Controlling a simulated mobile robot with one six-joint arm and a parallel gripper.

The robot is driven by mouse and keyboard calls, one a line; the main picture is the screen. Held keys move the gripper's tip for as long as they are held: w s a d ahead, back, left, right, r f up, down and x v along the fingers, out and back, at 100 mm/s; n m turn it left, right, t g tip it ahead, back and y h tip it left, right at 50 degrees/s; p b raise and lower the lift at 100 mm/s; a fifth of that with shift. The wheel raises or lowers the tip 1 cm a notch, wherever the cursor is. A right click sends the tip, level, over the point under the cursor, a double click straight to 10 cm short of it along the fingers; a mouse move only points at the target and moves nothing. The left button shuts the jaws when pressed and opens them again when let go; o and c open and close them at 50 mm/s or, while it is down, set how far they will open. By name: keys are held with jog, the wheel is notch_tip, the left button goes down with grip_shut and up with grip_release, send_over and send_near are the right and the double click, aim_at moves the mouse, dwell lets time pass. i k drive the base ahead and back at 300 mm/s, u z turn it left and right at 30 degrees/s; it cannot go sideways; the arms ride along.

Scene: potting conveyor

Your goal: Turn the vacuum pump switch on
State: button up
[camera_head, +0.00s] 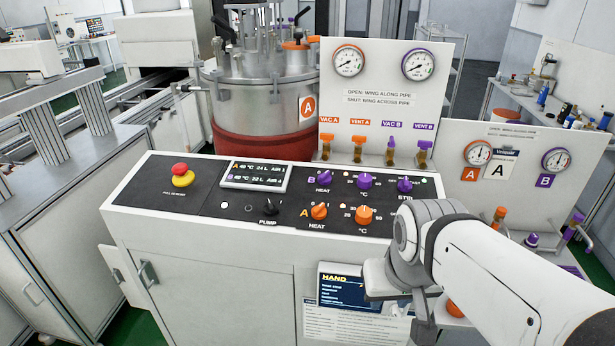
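The pump switch (270,207) is a small black knob on the dark top of the control console (200,245), with the word PUMP below it. Its exact pointer direction is too small to tell. My gripper (382,278) is at the end of my white arm, in front of the console's right part, to the right of and lower in the picture than the pump switch. It is apart from the switch. Its fingertips do not show clearly, and nothing is seen held in it.
A red and yellow stop button (181,175) and a small display (254,176) sit on the console. Purple knobs (364,181) and orange knobs (319,211) lie right of the pump switch. A gauge panel (385,90) and a steel vessel (262,110) stand behind.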

aim_at(270, 209)
jog(key=u, duration=0.4)
jog(key=k, duration=1.1)
jog(key=u, duration=1.2)
jog(key=i, duration=0.35)
jog(key=z, duration=0.7)
jog(key=i, duration=1.1)
jog(key=z, duration=0.7)
